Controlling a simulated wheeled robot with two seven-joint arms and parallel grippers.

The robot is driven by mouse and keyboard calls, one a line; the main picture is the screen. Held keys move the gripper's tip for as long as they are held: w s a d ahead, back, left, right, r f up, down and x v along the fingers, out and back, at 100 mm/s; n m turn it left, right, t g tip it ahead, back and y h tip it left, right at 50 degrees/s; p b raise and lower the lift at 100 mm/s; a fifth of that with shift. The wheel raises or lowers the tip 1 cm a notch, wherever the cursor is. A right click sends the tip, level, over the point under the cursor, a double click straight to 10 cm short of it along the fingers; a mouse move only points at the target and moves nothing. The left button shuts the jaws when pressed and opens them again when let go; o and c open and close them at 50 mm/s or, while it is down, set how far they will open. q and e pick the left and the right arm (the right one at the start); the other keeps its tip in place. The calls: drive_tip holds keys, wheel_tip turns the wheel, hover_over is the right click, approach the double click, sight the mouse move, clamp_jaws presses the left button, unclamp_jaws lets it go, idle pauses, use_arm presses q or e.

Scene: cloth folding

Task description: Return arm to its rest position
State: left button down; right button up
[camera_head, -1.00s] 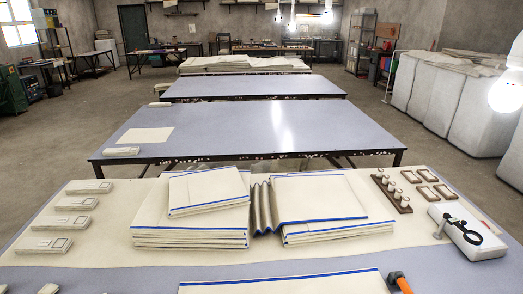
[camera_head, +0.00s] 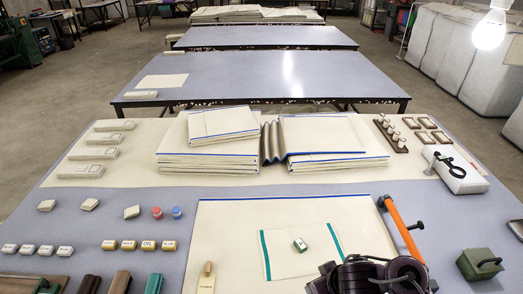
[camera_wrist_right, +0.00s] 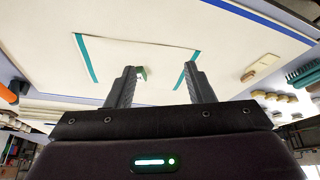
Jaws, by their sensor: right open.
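My right gripper (camera_wrist_right: 160,78) is open in the right wrist view, with its two dark fingers apart and nothing between them. In the head view dark parts of my right arm show at the bottom right, over the near corner of a cream cloth sheet; the fingers are not clear there. A smaller cloth with green side strips (camera_head: 282,254) lies flat on that large blue-edged sheet (camera_head: 225,225). A small green and white block (camera_head: 300,245) rests on the smaller cloth, and it shows partly behind a fingertip in the right wrist view. My left gripper is out of view.
Stacks of blue-edged cloth (camera_head: 222,125) lie at the table's back. An orange-handled tool (camera_head: 400,228) lies right of the sheet, with a green weight (camera_head: 480,264) further right. Labelled blocks (camera_head: 140,245) and small jars (camera_head: 157,212) stand left. Bare table shows between them.

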drive_tip(key=s+d+r+m+g+h, duration=0.1)
drive_tip(key=s+d+r, duration=0.15)
drive_tip(key=s, duration=0.25)
drive_tip(key=s+d+r+m+h, duration=0.1)
drive_tip(key=s+d+r+m, duration=0.1)
drive_tip(key=s+r, duration=0.15)
drive_tip(key=s+f+g, duration=0.1)
drive_tip(key=s+f, duration=0.2)
drive_tip(key=f, duration=2.8)
drive_tip(key=s+d+f, duration=0.2)
drive_tip(key=s+f, duration=0.7)
drive_tip(key=s+d+f+g, duration=0.1)
drive_tip(key=s+f, duration=0.8)
drive_tip(key=s, duration=0.1)
drive_tip(key=shift+s+d+n+g, duration=0.25)
drive_tip(key=shift+d+n+g, duration=0.05)
drive_tip(key=shift+d, duration=0.05)
